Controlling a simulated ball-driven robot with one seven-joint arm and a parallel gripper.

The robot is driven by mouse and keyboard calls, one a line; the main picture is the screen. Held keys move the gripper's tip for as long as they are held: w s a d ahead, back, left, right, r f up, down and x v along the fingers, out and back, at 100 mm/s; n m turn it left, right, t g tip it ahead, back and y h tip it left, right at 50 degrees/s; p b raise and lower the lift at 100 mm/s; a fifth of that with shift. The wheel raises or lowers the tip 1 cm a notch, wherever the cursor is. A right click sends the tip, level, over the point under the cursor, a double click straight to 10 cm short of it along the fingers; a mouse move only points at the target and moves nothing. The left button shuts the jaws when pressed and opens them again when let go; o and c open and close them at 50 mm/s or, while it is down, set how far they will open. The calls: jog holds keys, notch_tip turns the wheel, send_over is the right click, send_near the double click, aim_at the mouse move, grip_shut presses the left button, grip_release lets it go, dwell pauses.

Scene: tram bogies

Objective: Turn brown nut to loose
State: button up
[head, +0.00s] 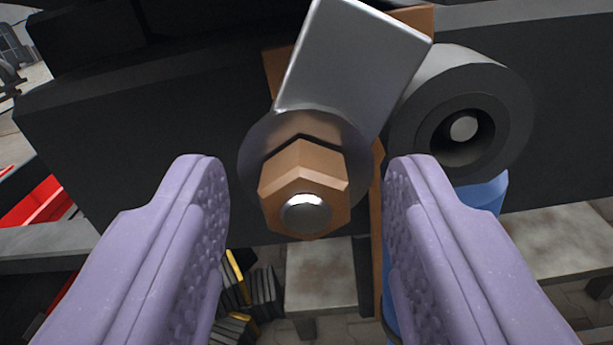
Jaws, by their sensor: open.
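The brown hexagonal nut (304,175) is near the middle of the head view, with the rounded silver end of a bolt (306,212) showing through it. A round grey washer (256,145) sits behind the nut. A silver metal plate (352,60) stands tilted above the nut and reaches down to the washer. My gripper (308,185) is open, with one purple textured finger to the left of the nut and one to the right. A visible gap lies between each finger and the nut, so neither appears to touch it.
A grey cylinder (500,75) with a dark bore juts out at the right, close to my right finger. A dark beam (110,120) runs behind the nut. A brown strip (377,240) and a blue part (485,192) are at the right. A red container (38,203) is at the left.

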grip_shut()
